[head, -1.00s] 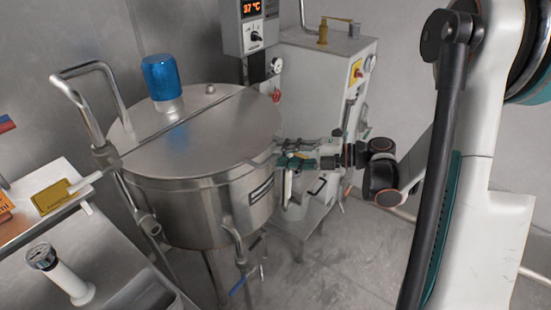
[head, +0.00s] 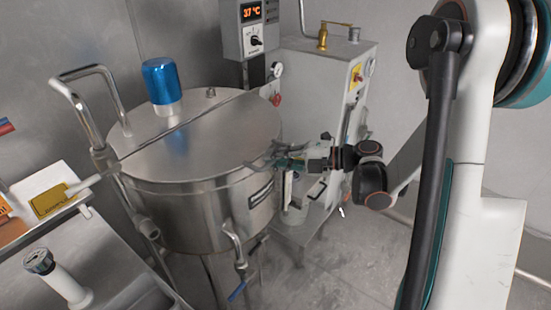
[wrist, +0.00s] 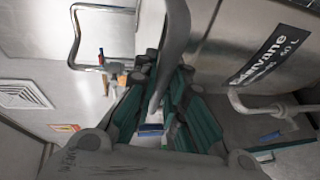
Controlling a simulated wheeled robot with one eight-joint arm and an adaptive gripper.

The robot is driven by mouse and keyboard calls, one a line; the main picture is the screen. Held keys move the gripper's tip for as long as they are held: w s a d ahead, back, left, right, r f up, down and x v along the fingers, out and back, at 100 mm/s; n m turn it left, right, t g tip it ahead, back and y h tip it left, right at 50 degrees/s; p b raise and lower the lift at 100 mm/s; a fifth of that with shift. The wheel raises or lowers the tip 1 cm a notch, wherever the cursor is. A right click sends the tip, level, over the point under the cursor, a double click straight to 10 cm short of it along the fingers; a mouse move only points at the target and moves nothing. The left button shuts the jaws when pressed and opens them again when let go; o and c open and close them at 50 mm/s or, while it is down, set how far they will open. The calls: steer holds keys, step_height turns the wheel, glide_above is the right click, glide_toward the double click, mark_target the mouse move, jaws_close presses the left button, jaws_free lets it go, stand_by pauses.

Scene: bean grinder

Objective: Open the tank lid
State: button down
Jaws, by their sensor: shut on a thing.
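The steel tank (head: 205,220) stands at the left centre of the head view, with its round flat lid (head: 205,152) lying closed on top. A seam crosses the lid and divides it into a front and a back part. My gripper (head: 280,163) is at the lid's right front edge. In the wrist view a grey curved handle (wrist: 177,35) runs between the green and grey fingers of my gripper (wrist: 158,85), which are shut on it. The exact contact is partly hidden by the fingers.
A blue motor cap (head: 160,80) stands on the lid's back part. A bent steel pipe (head: 88,120) rises at the tank's left. A control box (head: 252,28) and a grey cabinet (head: 325,75) stand behind. Floor (head: 350,265) is clear at front right.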

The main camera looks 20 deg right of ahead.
steer(key=w+a+r+m+g+h+p, duration=0.1)
steer(key=w+a+r+p, duration=0.15)
steer(key=r+p, duration=0.55)
steer(key=w+a+r+g+h+p, duration=0.25)
steer(key=r+p, duration=0.35)
steer(key=r, duration=0.4)
steer(key=w+a+r+m+g+h+p, duration=0.1)
steer(key=w+r+p, duration=0.3)
steer(key=r+p, duration=0.4)
steer(key=w+a+r+g+h+p, duration=0.1)
steer(key=w+a+r+p, duration=0.2)
steer(key=w+a+r, duration=0.2)
steer(key=w+a+r+h+p, duration=0.1)
steer(key=w+a+r+p, duration=0.3)
steer(key=w+a, duration=0.7)
steer(key=shift+w+r+m+g, duration=0.3)
steer(key=shift+w+r+g, duration=0.05)
steer(key=shift+w, duration=2.35)
steer(key=c, duration=1.6)
jaws_free()
steer(key=shift+c, duration=0.2)
